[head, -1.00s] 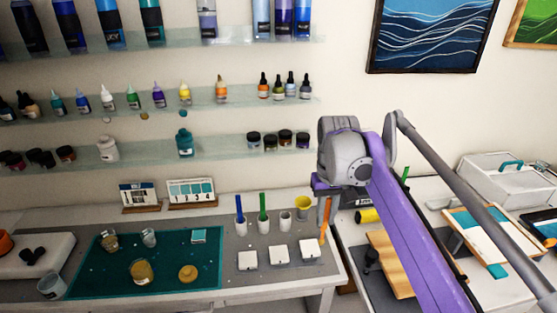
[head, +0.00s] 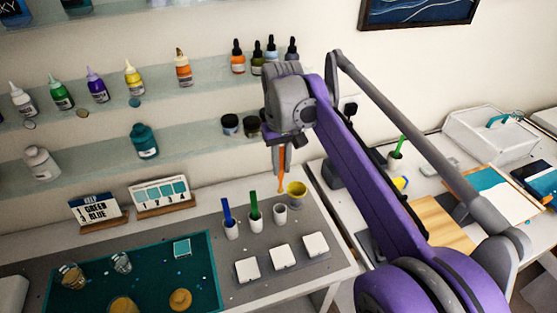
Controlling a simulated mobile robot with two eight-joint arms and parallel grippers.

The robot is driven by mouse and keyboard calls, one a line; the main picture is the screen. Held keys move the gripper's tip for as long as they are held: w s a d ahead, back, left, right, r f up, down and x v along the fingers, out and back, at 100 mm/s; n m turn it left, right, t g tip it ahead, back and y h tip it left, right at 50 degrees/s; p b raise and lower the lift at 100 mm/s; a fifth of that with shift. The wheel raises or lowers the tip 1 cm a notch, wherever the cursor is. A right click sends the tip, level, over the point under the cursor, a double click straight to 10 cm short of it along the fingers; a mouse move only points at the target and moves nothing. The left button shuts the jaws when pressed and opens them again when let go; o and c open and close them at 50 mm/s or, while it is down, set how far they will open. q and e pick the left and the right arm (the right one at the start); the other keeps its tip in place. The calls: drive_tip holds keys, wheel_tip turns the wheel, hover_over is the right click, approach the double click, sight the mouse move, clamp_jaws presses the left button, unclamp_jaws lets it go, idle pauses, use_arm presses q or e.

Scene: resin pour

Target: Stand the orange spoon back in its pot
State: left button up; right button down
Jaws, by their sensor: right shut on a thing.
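My right gripper (head: 279,149) is shut on the orange spoon (head: 281,180), which hangs roughly upright below it. The spoon's lower end shows just above and behind the empty white pot (head: 280,214), left of the yellow cup (head: 297,190); I cannot tell its exact height. To the left, one white pot (head: 231,230) holds a blue spoon (head: 226,209) and another white pot (head: 255,221) holds a green spoon (head: 253,201). My left gripper is not in view.
Several white square blocks (head: 282,257) lie in front of the pots on the grey mat (head: 210,209). A teal mat (head: 146,262) with cups is at the left. Glass shelves (head: 200,151) with bottles are behind. A side table with a wooden board (head: 440,224) is at the right.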

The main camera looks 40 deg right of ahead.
sight(281, 179)
drive_tip(key=shift+w+f+b, duration=0.1)
drive_tip(key=shift+f+b, duration=1.4)
drive_tip(key=shift+f, duration=1.25)
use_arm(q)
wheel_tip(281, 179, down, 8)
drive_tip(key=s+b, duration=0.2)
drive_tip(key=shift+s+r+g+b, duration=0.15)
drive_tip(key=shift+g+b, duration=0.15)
use_arm(e)
drive_tip(key=shift+f, duration=2.55)
drive_tip(key=c, duration=0.7)
unclamp_jaws()
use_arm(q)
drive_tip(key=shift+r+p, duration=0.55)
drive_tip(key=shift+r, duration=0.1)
use_arm(e)
wheel_tip(281, 179, up, 11)
drive_tip(key=shift+f, duration=0.1)
